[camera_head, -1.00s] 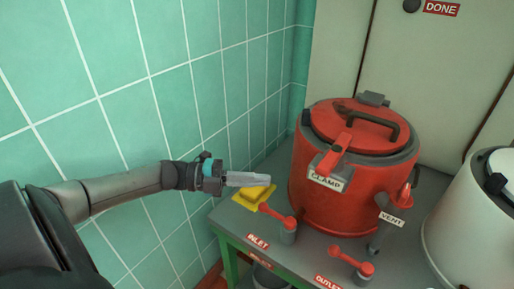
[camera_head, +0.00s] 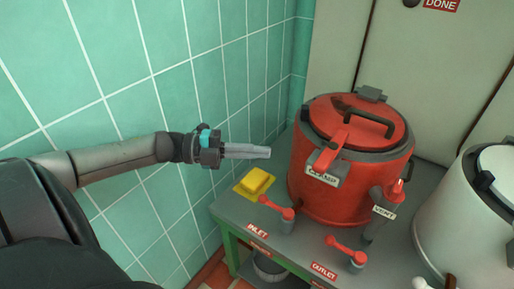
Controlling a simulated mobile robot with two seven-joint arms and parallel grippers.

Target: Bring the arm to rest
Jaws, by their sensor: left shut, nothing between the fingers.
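My left gripper (camera_head: 268,152) reaches in from the left in the head view. Its fingers are shut with nothing between them, and it hangs in the air left of the red kettle (camera_head: 320,200), apart from it. The kettle has a red lid with a dark handle, a red clamp lever (camera_head: 333,152) at its front and a vent (camera_head: 380,212) at its right. A yellow block (camera_head: 256,182) lies on the grey bench below the gripper. My right gripper is not in view.
Red-handled inlet (camera_head: 277,208) and outlet (camera_head: 347,251) valves stand on the bench (camera_head: 310,238) in front. A pale kettle (camera_head: 462,225) stands at the right. The green tiled wall (camera_head: 130,60) is close behind my left arm. A bucket (camera_head: 268,267) sits under the bench.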

